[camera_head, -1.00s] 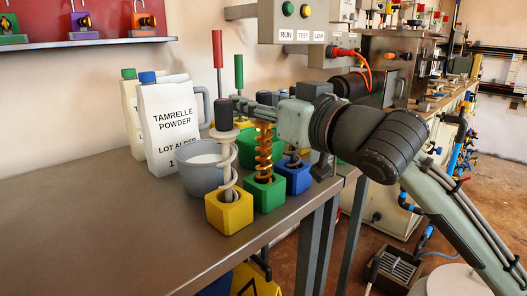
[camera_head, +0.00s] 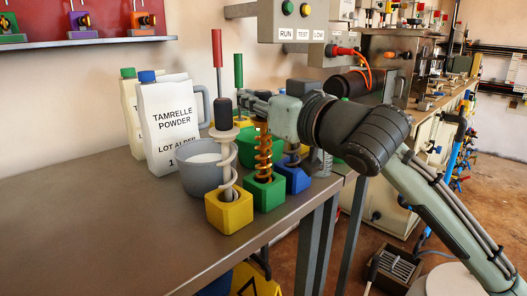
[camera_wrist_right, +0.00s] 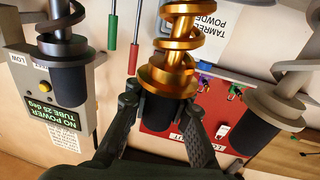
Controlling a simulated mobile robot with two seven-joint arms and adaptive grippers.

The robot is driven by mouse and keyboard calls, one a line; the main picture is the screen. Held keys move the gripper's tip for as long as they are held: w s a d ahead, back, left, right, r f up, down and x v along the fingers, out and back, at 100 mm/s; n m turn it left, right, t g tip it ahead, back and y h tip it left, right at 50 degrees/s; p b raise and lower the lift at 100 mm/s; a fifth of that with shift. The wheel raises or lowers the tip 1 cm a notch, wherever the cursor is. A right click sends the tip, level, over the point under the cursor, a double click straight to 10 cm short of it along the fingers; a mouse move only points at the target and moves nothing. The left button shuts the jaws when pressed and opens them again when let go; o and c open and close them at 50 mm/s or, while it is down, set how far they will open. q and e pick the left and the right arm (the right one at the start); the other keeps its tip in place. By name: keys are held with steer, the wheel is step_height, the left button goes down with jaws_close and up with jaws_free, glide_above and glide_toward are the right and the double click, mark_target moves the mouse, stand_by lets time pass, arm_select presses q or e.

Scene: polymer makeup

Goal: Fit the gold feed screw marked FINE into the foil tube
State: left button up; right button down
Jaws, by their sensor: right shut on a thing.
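The gold feed screw (camera_head: 264,150) stands upright in a green block (camera_head: 265,193) on the table. It also shows large in the right wrist view (camera_wrist_right: 178,45), with a dark grip below its gold collar; no FINE marking is readable. My right gripper (camera_wrist_right: 161,100) is shut on this dark grip, with one finger on each side. In the head view the right gripper (camera_head: 257,104) reaches in from the right at the screw's top. I cannot make out the foil tube in either view. My left gripper is not in view.
A pale screw (camera_head: 228,172) in a yellow block (camera_head: 229,212) stands close left, and a blue block (camera_head: 293,179) with a dark screw close right. A grey jug (camera_head: 203,172) and white powder container (camera_head: 170,125) stand behind. The table's left front is clear.

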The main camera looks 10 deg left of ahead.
steer(key=shift+r, duration=0.2)
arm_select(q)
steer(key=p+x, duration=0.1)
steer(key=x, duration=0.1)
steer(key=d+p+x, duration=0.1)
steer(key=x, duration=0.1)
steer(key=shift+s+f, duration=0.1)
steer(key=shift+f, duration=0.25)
arm_select(e)
step_height(320, 180, up, 18)
steer(key=shift+f, duration=0.15)
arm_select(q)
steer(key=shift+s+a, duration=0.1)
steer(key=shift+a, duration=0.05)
